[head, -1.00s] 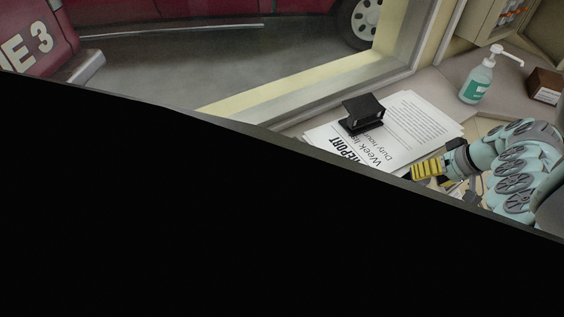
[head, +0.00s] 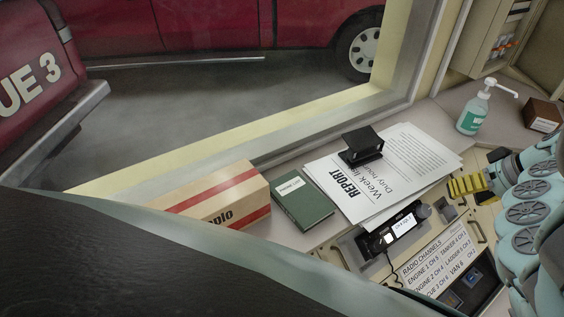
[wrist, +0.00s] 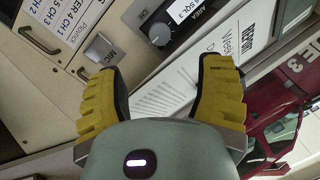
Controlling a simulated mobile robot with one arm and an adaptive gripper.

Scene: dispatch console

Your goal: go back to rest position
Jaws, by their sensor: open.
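My gripper (head: 468,186) is at the right of the head view, beside the front edge of the console. Its yellow fingers are apart and hold nothing. In the wrist view my gripper (wrist: 160,100) shows two yellow pads spread wide, with the console front and papers beyond them. My pale blue arm comes in from the right edge of the head view. Its lower part is cut off by the frame.
Papers (head: 430,150) with a black hole punch (head: 361,146) lie on the ledge. A green book (head: 302,200), a box (head: 222,197), a radio (head: 392,232), a sanitizer bottle (head: 473,113) and a brown box (head: 541,115) are nearby. A dark shape covers the lower left.

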